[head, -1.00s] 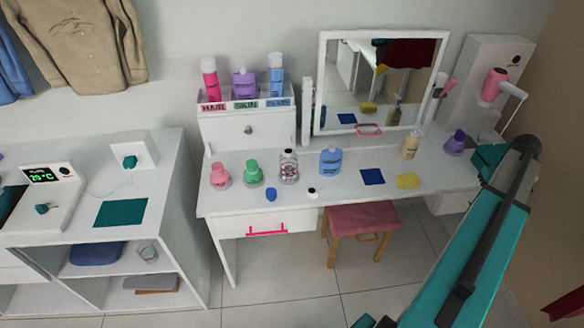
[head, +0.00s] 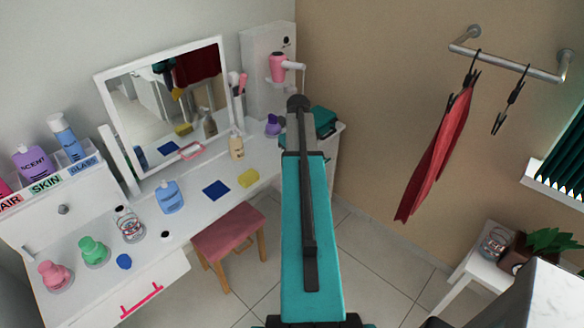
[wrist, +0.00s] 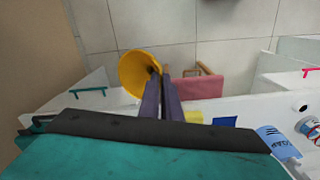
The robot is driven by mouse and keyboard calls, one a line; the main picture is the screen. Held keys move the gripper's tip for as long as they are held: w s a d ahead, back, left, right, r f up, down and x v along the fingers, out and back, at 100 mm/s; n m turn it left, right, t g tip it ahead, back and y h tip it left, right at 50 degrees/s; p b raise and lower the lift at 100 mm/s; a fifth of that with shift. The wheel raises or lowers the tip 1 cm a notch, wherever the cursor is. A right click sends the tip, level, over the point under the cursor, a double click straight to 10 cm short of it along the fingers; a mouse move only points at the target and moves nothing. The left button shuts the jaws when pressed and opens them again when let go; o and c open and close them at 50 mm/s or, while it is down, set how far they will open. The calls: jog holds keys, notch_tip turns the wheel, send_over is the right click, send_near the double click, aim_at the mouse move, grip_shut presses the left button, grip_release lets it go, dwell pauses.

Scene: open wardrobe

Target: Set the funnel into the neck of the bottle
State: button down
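In the wrist view, a yellow funnel (wrist: 134,72) is held at the tips of my gripper (wrist: 159,76). The two dark fingers are closed on its side, and its wide mouth faces left. The head view shows my teal arm, but the funnel and gripper do not show there. On the white dressing table stand a blue bottle (head: 170,198), a clear bottle with red markings (head: 130,226) and a beige pump bottle (head: 237,147). The blue bottle (wrist: 276,141) and part of the clear bottle also show at the right of the wrist view, apart from the funnel.
Green (head: 94,251) and pink (head: 56,276) bottles stand at the table's left, a purple one (head: 273,125) at the far right. A mirror (head: 170,95) stands behind. A pink stool (head: 228,234) is in front. A red garment (head: 436,155) hangs from a wall rail.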

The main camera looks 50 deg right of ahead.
jog(key=w+a+r+n+b, duration=0.1)
jog(key=w+a+n+b, duration=0.1)
jog(key=w+a, duration=0.8)
jog(key=w+a+r+n+b, duration=0.1)
jog(key=w+a+n+b, duration=0.35)
jog(key=a, duration=1.05)
jog(key=w+a+n, duration=0.1)
jog(key=w+a, duration=0.1)
jog(key=a, duration=1.2)
jog(key=w+a+r+n+b, duration=0.1)
jog(key=w+a+n, duration=0.1)
jog(key=a, duration=1.2)
jog(key=shift+w+r, duration=0.25)
jog(key=shift+w, duration=0.25)
jog(key=shift+a, duration=0.15)
